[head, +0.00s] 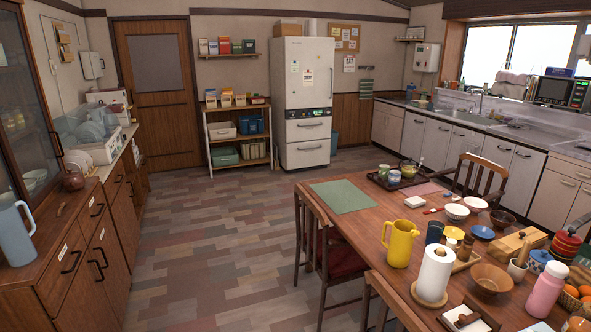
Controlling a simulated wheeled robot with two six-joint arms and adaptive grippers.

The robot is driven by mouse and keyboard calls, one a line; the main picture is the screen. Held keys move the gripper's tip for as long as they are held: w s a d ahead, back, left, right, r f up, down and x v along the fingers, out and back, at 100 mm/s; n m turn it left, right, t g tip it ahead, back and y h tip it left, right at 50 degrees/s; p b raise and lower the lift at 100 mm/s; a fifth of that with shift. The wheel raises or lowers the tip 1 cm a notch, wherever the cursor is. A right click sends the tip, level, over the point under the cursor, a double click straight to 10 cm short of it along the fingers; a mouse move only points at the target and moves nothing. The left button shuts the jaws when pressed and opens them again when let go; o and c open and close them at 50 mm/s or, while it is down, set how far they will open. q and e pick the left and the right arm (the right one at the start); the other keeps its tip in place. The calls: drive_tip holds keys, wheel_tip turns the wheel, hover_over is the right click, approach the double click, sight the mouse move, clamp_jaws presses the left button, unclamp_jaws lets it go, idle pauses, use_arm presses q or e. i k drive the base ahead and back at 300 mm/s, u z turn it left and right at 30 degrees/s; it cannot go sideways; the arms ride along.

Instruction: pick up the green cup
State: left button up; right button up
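Small green cups stand on a dark tray (375,178) at the far end of the dining table. One greenish cup (394,177) is at the tray's front, and another green vessel (408,170) stands just right of it. They are small in the head view, so I cannot tell which is the green cup of the task. Neither of my grippers shows in the head view.
The wooden table (365,233) holds a yellow pitcher (399,244), a paper towel roll (435,272), bowls and a pink bottle (546,289). Chairs (318,241) stand along its left side. A dish dryer (98,150) sits on the left cabinet. The floor (205,250) between is clear.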

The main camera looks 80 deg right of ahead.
sight(383, 169)
drive_tip(key=z, duration=2.1)
drive_tip(key=i, duration=6.2)
drive_tip(key=z, duration=2.5)
drive_tip(key=i, duration=4.15)
